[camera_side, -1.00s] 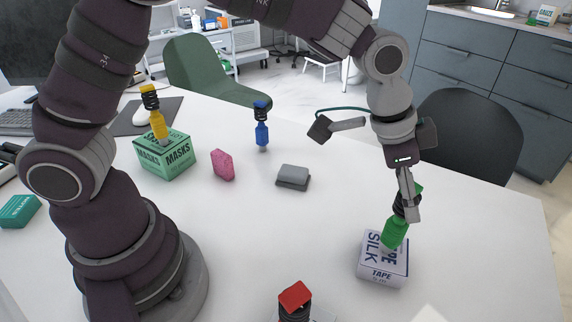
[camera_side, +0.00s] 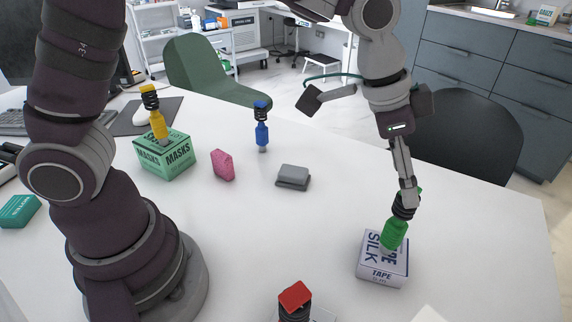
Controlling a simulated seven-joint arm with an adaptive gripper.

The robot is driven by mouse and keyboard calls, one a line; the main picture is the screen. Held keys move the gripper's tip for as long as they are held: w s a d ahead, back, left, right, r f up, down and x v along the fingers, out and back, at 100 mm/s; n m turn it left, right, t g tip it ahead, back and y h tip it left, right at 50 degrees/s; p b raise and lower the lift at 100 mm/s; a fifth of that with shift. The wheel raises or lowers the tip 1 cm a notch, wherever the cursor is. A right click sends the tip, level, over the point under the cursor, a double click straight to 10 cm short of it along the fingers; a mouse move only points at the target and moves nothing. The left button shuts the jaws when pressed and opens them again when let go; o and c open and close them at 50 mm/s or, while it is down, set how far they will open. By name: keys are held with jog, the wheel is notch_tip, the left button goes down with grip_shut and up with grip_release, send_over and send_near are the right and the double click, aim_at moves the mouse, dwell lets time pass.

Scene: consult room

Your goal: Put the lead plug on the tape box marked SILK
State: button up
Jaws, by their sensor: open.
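The tape box marked SILK (camera_side: 370,268) is white with blue lettering and lies on the table at the right front. A green lead plug (camera_side: 394,236) with a black ribbed upper part stands on top of it, slightly tilted in the picture. My gripper (camera_side: 407,192) is open at the top of the green plug, with a finger in front of its upper part. I cannot tell whether the finger touches it. More plugs are in view: a yellow one (camera_side: 158,124) on the green MASKS box (camera_side: 166,158), a blue one (camera_side: 262,134) on the table, and a red-topped one (camera_side: 295,297) at the front edge.
A pink block (camera_side: 223,166) and a grey block (camera_side: 293,176) lie mid-table. A teal box (camera_side: 19,211) is at the far left. A dark chair (camera_side: 468,130) stands behind the right table edge. The table between the grey block and the tape box is clear.

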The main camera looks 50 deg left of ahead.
jog(key=v, duration=0.8)
jog(key=s+a+f+n+t+y, duration=0.2)
jog(key=s+a+n, duration=0.7)
jog(key=a, duration=0.5)
jog(key=shift+s+a+f+y, duration=0.2)
jog(key=shift+s+f+y, duration=0.45)
jog(key=shift+s, duration=0.55)
